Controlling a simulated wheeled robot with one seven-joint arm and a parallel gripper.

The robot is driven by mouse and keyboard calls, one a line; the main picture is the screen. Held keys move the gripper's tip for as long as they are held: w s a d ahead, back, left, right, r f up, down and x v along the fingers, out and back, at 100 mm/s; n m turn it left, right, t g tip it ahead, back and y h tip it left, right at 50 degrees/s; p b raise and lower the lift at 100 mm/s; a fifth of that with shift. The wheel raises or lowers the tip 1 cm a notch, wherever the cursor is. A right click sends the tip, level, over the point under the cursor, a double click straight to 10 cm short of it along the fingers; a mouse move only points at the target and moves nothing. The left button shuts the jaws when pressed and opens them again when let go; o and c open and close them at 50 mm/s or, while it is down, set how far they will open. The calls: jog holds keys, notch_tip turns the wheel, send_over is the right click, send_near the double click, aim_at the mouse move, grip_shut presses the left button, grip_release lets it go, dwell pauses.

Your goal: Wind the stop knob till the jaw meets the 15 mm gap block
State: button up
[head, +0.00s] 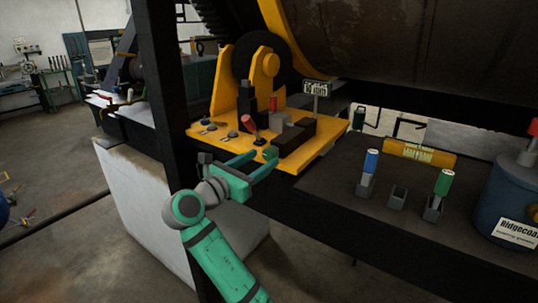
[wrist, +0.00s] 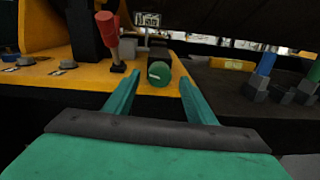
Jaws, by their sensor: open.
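A round green knob with a pale line across its face (wrist: 158,73) shows in the wrist view, at the front edge of the yellow plate (head: 320,146). My gripper (head: 266,164) is open, with its green fingers on either side of the knob in the wrist view (wrist: 160,80). I cannot tell whether they touch it. In the head view the knob is dark and small (head: 270,152). Behind it sit a grey block (head: 280,118) and a long dark block (head: 299,132). The gap between jaw and block cannot be made out.
A tilted red handle (head: 249,123) stands left of the knob, and a small sign (head: 316,88) behind it. On the dark bench to the right stand a blue-topped piece (head: 371,162), a green-topped piece (head: 444,182), an empty grey holder (head: 398,198) and a blue drum (head: 508,190).

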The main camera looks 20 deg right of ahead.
aim_at(267, 155)
jog(key=shift+x, duration=2.4)
jog(key=c, duration=1)
